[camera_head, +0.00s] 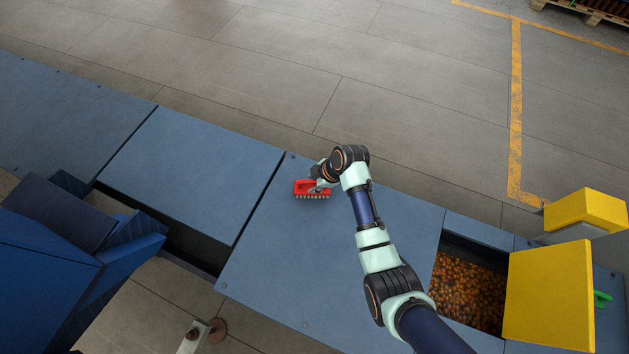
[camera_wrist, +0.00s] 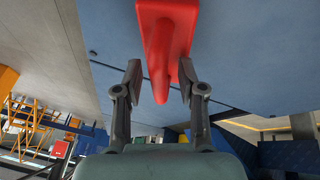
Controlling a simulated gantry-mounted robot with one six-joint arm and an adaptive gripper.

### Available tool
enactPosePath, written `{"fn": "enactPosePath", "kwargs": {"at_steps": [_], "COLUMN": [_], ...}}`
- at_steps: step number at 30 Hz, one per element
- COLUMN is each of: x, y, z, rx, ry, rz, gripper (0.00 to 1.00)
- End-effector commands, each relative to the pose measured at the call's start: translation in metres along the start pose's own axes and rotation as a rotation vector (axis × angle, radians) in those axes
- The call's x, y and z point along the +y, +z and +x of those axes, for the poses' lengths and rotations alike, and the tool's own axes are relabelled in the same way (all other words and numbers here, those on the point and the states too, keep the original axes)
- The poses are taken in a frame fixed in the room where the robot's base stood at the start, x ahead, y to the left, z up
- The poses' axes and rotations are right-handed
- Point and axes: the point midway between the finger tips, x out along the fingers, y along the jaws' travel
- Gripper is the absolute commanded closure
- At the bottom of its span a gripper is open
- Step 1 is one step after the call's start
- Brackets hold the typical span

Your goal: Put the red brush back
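The red brush (camera_head: 311,189) is at the far edge of the blue panel (camera_head: 300,270), with its pale bristles along its lower side. My gripper (camera_head: 319,179) is at the brush, and its fingers are hard to make out in the head view. In the wrist view my gripper (camera_wrist: 160,78) is open. The red brush's handle (camera_wrist: 159,62) reaches between the two fingers, with a clear gap to the left finger and a smaller one to the right finger. Whether the brush rests fully on the panel cannot be told.
A dark gap (camera_head: 190,245) runs along the left panels.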

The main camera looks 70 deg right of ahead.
Motion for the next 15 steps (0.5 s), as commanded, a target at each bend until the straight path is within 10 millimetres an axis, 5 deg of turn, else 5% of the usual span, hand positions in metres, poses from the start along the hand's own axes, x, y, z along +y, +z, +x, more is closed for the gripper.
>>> {"fn": "enactPosePath", "kwargs": {"at_steps": [15], "x": [0.002], "y": [-0.002], "z": [-0.110], "rx": [0.001], "ry": [0.002], "rz": [0.001], "gripper": [0.60]}}
